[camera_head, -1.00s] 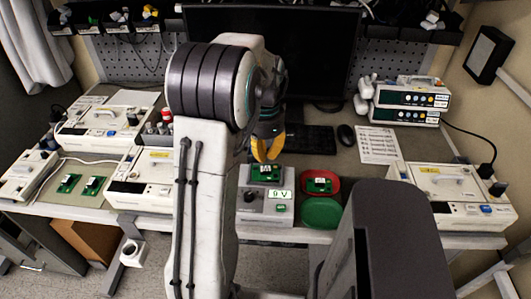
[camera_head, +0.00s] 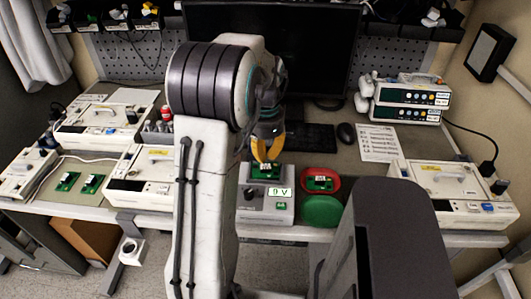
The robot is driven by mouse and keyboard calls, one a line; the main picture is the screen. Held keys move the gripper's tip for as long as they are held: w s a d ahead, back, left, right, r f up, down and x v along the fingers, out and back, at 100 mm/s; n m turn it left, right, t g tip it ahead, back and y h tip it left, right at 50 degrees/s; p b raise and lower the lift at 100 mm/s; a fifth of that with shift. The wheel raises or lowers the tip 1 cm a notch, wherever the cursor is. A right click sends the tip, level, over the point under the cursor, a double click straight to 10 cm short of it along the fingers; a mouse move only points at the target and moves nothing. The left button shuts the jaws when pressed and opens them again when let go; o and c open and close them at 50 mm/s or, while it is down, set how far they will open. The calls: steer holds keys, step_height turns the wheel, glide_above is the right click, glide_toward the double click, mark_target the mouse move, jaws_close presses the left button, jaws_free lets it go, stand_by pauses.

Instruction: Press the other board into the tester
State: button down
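The tester (camera_head: 267,208) is a grey box with a lit "9 V" display, on the bench just right of my arm. A green board (camera_head: 266,172) sits at its top. My gripper (camera_head: 266,158) has yellow fingers pointing down, right over that board. The fingertips look close to the board or touching it; I cannot tell which, nor how wide they are apart. Another green board (camera_head: 320,183) lies in the red dish (camera_head: 337,178) to the right of the tester. Two green boards (camera_head: 68,181) (camera_head: 91,184) lie on the mat at left.
An empty green dish (camera_head: 321,212) stands in front of the red dish. White pumps (camera_head: 448,188) stand at right and at left (camera_head: 138,182). A keyboard (camera_head: 309,138), mouse (camera_head: 346,133), printed sheet (camera_head: 379,144) and dark monitor (camera_head: 272,50) are behind.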

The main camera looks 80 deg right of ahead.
mark_target(265, 165)
steer(key=shift+f+b, duration=1.15)
steer(key=shift+f, duration=0.5)
stand_by(1.2)
steer(key=shift+r+p, duration=3)
steer(key=shift+r, duration=0.6)
